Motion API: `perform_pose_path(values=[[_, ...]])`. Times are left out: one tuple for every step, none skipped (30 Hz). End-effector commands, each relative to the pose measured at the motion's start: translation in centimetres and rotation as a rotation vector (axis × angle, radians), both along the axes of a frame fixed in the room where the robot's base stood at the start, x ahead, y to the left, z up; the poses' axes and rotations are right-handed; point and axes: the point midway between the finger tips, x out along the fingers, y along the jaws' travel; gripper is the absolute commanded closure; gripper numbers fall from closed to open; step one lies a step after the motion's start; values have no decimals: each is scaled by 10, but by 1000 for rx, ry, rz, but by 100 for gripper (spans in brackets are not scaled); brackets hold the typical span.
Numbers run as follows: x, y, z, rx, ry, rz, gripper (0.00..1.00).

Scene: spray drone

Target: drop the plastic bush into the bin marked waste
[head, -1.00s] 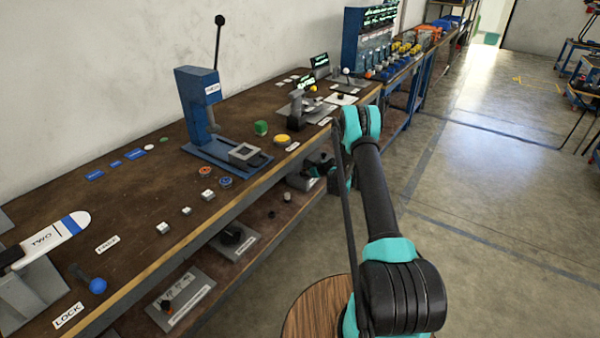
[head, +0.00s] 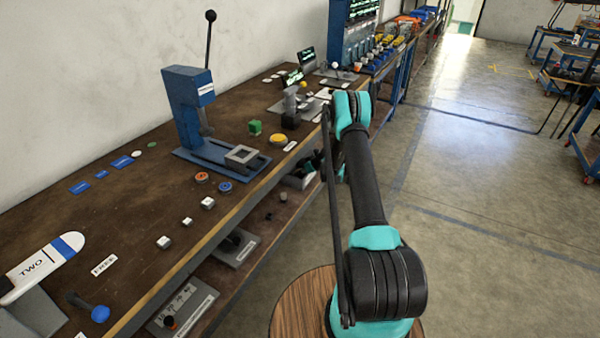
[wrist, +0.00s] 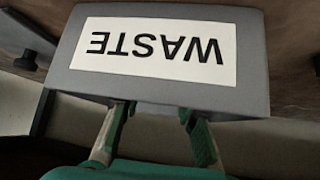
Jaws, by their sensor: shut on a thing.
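The grey bin (wrist: 257,60) fills the upper middle of the wrist view, its white WASTE label (wrist: 150,50) upside down there. My gripper (wrist: 158,118) reaches up from below in that view, its two green-edged fingers apart at the bin's near edge. The fingertips pass out of sight at that edge. The plastic bush is not visible; whatever lies between the fingertips is hidden by the bin wall. In the head view my arm stretches out along the bench's right side, and its end is mostly hidden behind the upper joint.
The brown workbench (head: 110,220) carries a blue press (head: 190,115), a green block (head: 255,127) and a yellow button (head: 278,139). Several fixtures sit on the lower shelf (head: 265,240). A round wooden top (head: 300,300) is beneath my arm.

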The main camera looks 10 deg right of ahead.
Motion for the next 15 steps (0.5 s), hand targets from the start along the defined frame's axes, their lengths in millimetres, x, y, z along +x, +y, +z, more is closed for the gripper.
perform_pose_path(values=[[0,0,-1,0,0,0,93],[0,0,-2,0,0,0,93],[0,0,-3,0,0,0,93],[0,0,-4,0,0,0,93],[0,0,-5,0,0,0,93],[0,0,-6,0,0,0,93],[0,0,-7,0,0,0,93],[0,0,-8,0,0,0,93],[0,0,-8,0,0,0,93],[0,0,-8,-1,1,0,93],[0,0,-8,-1,1,0,93],[-1,-1,-9,-1,2,0,65],[-1,-1,-9,-1,2,0,61],[-1,-1,-9,-1,2,0,57],[-1,-1,-9,-1,2,0,52]])
